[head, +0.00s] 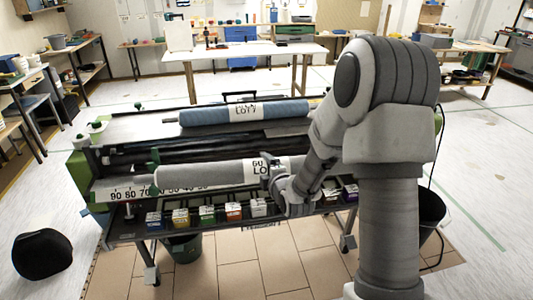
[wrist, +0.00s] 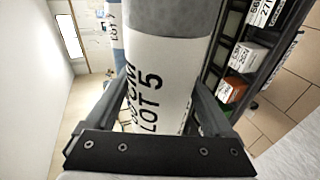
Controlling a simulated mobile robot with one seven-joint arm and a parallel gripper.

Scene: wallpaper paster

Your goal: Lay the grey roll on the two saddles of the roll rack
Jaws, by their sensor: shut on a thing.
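The grey roll (head: 205,175), with a white label near its right part, lies crosswise along the front of the paster in the head view. My gripper (head: 284,182) is shut on the roll at its label. In the wrist view the roll's label, reading LOT 5 (wrist: 155,95), lies between the two fingers of my gripper (wrist: 160,95). The roll's right end is hidden behind my arm in the head view. I cannot make out the two saddles of the roll rack, nor whether the roll touches anything beneath it.
A blue roll (head: 215,115) with a white label lies on the paster's top (head: 135,124). A number scale (head: 130,194) runs below the grey roll. Small boxes (head: 207,214) line a low shelf in front. A black rounded object (head: 42,253) and a bucket (head: 183,248) are on the floor.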

